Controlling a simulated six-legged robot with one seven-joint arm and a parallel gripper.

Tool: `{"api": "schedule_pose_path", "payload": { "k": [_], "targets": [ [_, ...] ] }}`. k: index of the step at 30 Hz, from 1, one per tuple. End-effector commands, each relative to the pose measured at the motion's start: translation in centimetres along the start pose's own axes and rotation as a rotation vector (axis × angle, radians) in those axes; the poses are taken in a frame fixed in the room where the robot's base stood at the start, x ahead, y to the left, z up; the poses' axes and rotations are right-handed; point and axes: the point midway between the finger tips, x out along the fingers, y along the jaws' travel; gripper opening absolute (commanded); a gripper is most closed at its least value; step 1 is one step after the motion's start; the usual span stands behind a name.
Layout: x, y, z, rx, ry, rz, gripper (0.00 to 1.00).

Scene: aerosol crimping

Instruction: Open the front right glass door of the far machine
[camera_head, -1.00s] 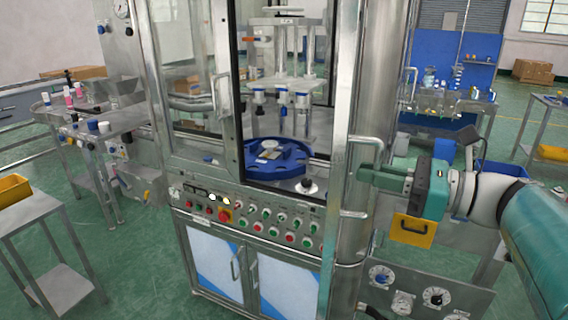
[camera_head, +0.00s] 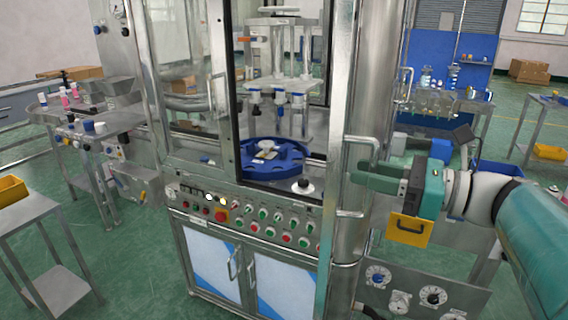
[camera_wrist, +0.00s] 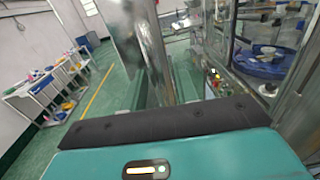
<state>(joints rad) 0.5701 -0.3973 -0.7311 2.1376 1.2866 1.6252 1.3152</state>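The far machine is a tall steel cabinet with glass panels. Its left glass door (camera_head: 185,70) has a vertical handle (camera_head: 220,95). To the right, the front shows a blue round turntable (camera_head: 275,158) inside. At the right edge of that front stands a steel door frame (camera_head: 337,120) with a tubular handle (camera_head: 374,146). My gripper (camera_head: 362,179) is at this handle with its green fingers apart, and they hide the handle's middle. I cannot tell whether they touch it. In the wrist view, the fingers are hidden behind my gripper's housing; the turntable (camera_wrist: 265,62) shows at upper right.
A control panel (camera_head: 250,215) with buttons spans the machine below the turntable. A panel with gauges (camera_head: 420,293) stands low at right. A side table with a yellow bin (camera_head: 12,188) is at left. Green floor (camera_head: 130,270) is clear between that table and the machine.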

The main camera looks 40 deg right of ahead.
Motion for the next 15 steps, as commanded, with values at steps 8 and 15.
{"api": "schedule_pose_path", "payload": {
  "k": [8, 15],
  "targets": [
    [-2.4, -0.1, 0.0, 0.0, -0.001, -0.002, 0.3],
    [-7.5, -0.1, 0.0, 0.002, 0.001, -0.002, 0.3]
  ]
}}
